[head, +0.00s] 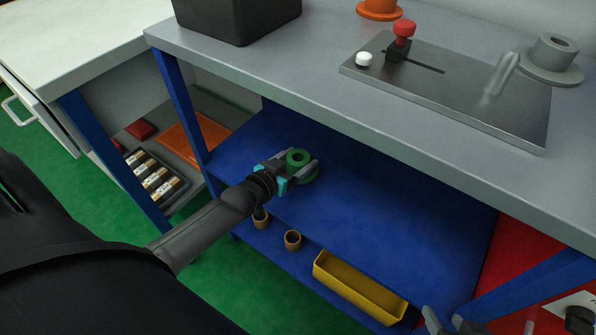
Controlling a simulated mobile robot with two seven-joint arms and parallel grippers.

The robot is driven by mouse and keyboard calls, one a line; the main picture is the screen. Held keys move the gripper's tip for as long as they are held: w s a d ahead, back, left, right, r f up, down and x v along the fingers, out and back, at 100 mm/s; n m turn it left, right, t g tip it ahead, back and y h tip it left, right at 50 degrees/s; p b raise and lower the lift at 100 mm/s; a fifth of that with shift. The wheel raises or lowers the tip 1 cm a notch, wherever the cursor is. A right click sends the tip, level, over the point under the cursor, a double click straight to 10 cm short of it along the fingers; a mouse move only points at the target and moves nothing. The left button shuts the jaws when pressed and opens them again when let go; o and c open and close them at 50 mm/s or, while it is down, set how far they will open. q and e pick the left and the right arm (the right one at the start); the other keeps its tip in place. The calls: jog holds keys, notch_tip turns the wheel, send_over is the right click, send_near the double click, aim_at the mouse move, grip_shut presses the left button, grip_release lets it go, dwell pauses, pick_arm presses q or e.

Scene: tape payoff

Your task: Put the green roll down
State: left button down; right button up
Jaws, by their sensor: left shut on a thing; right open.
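The green roll (298,157) is a small ring-shaped roll with a hole in its middle. It is in the jaws of my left gripper (301,170), which is shut on it. The gripper and roll are over the upper blue shelf (390,200) below the grey bench top, near that shelf's left part. I cannot tell whether the roll touches the shelf. The fingers hide part of the roll. My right gripper (449,323) shows only its fingertips at the bottom edge, right of the middle; it is open, with nothing seen between the fingers.
The grey bench top (290,70) overhangs the shelf and carries a metal plate with a spindle (550,55) and a red knob (404,28). Blue legs (183,100) bound the shelf. A yellow bin (355,290) and brown cups (292,239) stand lower. The shelf's right part is clear.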

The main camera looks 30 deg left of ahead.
aim_at(298, 169)
pick_arm(q)
jog(key=shift+f+b, duration=0.8)
jog(key=shift+f, duration=0.4)
jog(key=shift+f+b, duration=0.3)
jog(key=shift+f, duration=0.35)
pick_arm(e)
jog(key=shift+w+a+r+t+y, duration=0.1)
jog(key=shift+w+a+t+y, duration=0.35)
jog(key=shift+a+t, duration=0.35)
jog(key=shift+w+a+r+t+y, duration=0.15)
jog(key=shift+w+a+t+y, duration=0.3)
jog(key=shift+a, duration=0.45)
jog(key=shift+w+a+r+t+y, duration=0.1)
jog(key=shift+w+a+t+y, duration=0.2)
jog(key=shift+w+a+t, duration=0.4)
jog(key=shift+s+a, duration=0.15)
pick_arm(q)
jog(key=shift+f, duration=0.2)
grip_release()
pick_arm(e)
jog(key=shift+a+r+t, duration=0.1)
jog(key=shift+a+t, duration=0.05)
jog(key=shift+t, duration=0.2)
pick_arm(q)
jog(key=shift+r, duration=0.15)
